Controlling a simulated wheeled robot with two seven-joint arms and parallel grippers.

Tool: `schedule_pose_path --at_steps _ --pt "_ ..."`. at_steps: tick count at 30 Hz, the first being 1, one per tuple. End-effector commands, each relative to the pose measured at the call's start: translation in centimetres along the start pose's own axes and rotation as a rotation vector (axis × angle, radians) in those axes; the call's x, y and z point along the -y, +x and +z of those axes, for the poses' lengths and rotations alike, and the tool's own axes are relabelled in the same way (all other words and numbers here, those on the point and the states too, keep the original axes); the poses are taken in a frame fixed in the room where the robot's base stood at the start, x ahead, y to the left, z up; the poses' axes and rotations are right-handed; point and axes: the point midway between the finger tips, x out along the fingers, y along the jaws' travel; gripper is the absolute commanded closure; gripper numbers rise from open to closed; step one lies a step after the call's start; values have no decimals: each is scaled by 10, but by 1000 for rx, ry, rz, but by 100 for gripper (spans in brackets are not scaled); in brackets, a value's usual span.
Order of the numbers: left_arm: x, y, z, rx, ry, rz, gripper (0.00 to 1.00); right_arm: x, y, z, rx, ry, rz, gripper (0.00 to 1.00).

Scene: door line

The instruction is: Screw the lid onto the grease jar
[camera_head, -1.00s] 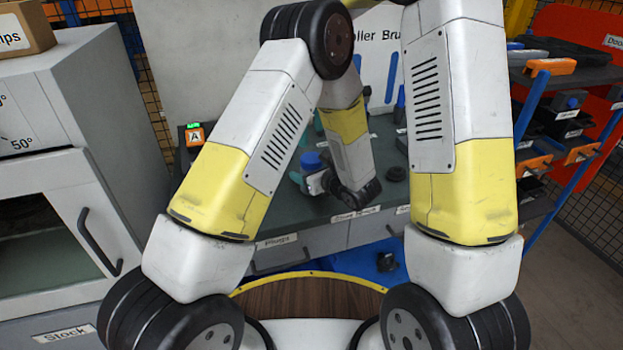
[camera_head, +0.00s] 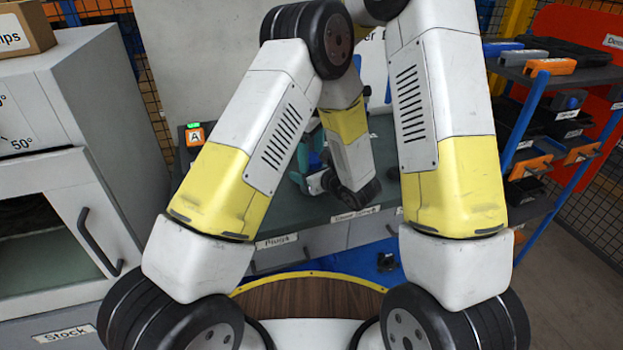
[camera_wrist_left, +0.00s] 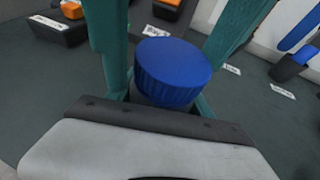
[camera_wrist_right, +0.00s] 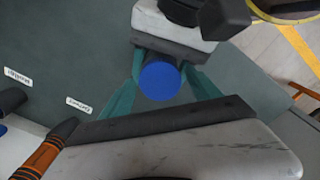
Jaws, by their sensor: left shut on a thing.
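The blue ribbed lid (camera_wrist_left: 172,70) sits upright on top of the grease jar, which is mostly hidden; I cannot tell how far down the lid sits. My left gripper (camera_head: 318,182) is shut on the jar below the lid and holds it above the bench. My right gripper (camera_head: 309,158) comes down from above, its teal fingers open on either side of the lid. In the right wrist view, the round top of the lid (camera_wrist_right: 160,81) lies between these fingers, close to both; I cannot tell contact.
The dark green bench top (camera_wrist_right: 85,50) lies below, with labels along its edge. A screwdriver with an orange and black handle (camera_wrist_right: 45,150) shows in the right wrist view. A shelf rack (camera_head: 560,75) with bins stands right, a grey cabinet (camera_head: 75,120) left.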

Motion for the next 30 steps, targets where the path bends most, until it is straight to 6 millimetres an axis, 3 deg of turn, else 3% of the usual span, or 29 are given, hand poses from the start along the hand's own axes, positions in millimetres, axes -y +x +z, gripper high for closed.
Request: schedule_pose_path --at_steps 1,10,11,13,23,30 --pt "0 0 1 1 -1 0 100 0 0 0 0 0 0 38" --pt "0 0 1 1 -1 0 100 0 0 0 -1 0 1 95" --pt "0 0 1 1 -1 0 100 0 0 0 -1 0 1 41" --pt "0 0 1 1 -1 0 100 0 0 0 -1 0 1 27" --pt "0 0 1 1 -1 0 100 0 -2 0 -1 0 1 25" --pt "0 0 1 1 -1 0 100 0 -31 -1 -3 0 2 25"
